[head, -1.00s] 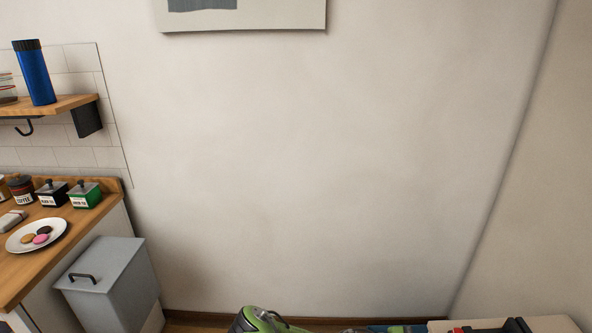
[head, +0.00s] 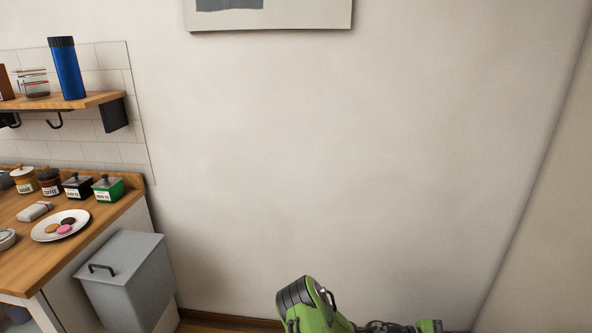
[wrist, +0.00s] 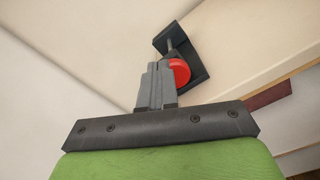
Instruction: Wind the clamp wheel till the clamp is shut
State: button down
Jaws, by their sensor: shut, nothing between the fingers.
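In the wrist view, my gripper (wrist: 154,84) has its two grey fingers together with nothing between them. The clamp's red round wheel (wrist: 181,71) is just right of the fingertips, partly overlapped by them. I cannot tell whether they touch. The clamp (wrist: 192,46) is a dark angular frame with a grey screw rod running from the wheel towards its upper end. How far the clamp is closed cannot be told from here. In the head view the clamp is out of sight, and only part of my green arm shows at the bottom.
A pale surface (wrist: 235,103) lies around the clamp, with a dark red item (wrist: 268,95) at the right. In the head view, a grey bin (head: 130,275) stands beside a wooden counter (head: 85,232) with jars and a plate (head: 60,225).

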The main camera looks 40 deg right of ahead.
jog(key=x, duration=0.2)
jog(key=shift+s+d, duration=0.35)
jog(key=shift+r, duration=0.15)
jog(key=shift+s, duration=0.1)
